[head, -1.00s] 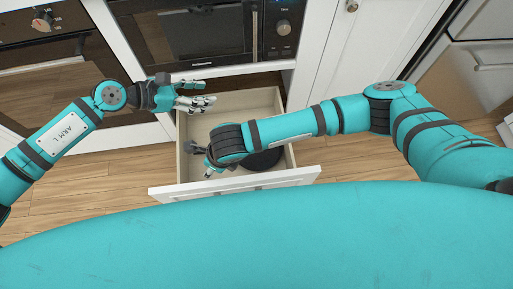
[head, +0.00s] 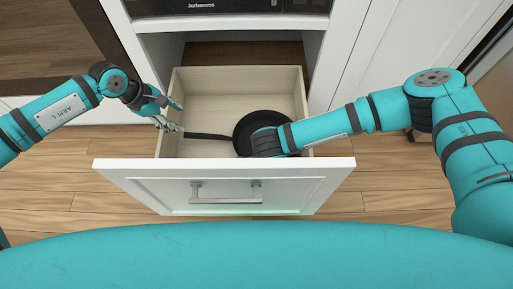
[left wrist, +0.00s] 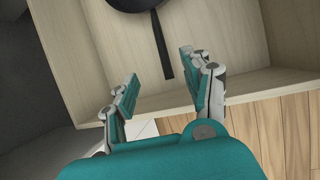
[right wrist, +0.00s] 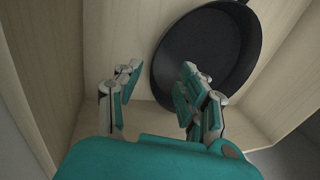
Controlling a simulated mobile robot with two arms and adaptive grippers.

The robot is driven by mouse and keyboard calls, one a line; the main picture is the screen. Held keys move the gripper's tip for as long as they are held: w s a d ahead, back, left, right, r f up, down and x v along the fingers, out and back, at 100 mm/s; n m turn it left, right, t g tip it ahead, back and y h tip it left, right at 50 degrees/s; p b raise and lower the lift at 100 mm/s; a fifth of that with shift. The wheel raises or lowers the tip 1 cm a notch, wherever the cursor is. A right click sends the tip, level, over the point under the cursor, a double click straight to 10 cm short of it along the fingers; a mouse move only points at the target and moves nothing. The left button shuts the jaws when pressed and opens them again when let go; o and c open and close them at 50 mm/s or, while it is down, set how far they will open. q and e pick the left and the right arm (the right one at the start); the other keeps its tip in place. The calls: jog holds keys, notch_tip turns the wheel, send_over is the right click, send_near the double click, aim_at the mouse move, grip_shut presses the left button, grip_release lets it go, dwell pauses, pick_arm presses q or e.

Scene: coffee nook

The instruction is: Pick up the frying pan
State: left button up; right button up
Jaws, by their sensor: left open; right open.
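A black frying pan (head: 250,121) lies in an open drawer (head: 240,74), its handle (head: 207,136) pointing left in the head view. My left gripper (head: 175,116) is open above the drawer's left side, near the handle's end. In the left wrist view the handle (left wrist: 161,45) ends ahead, between the open fingers (left wrist: 158,73), apparently untouched. My right gripper is hidden behind its own wrist in the head view. In the right wrist view its open fingers (right wrist: 162,68) are at the edge of the pan (right wrist: 205,50), the right finger overlapping it; contact is unclear.
The drawer's white front (head: 140,176) with its metal handle (head: 226,199) stands between my body and the pan. The drawer walls close in the pan on its sides. An oven (head: 225,6) is above, and white cabinets (head: 350,60) stand to the right.

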aim_at(206, 135)
pick_arm(q)
jog(key=shift+f, duration=0.4)
pick_arm(e)
jog(key=shift+d+f, duration=0.1)
jog(key=shift+f, duration=0.3)
pick_arm(q)
jog(key=shift+f, duration=0.1)
jog(key=x, duration=1.7)
jog(key=shift+d+f, duration=0.1)
pick_arm(e)
jog(key=x, duration=0.7)
jog(key=shift+w+f, duration=0.1)
jog(key=shift+f, duration=0.1)
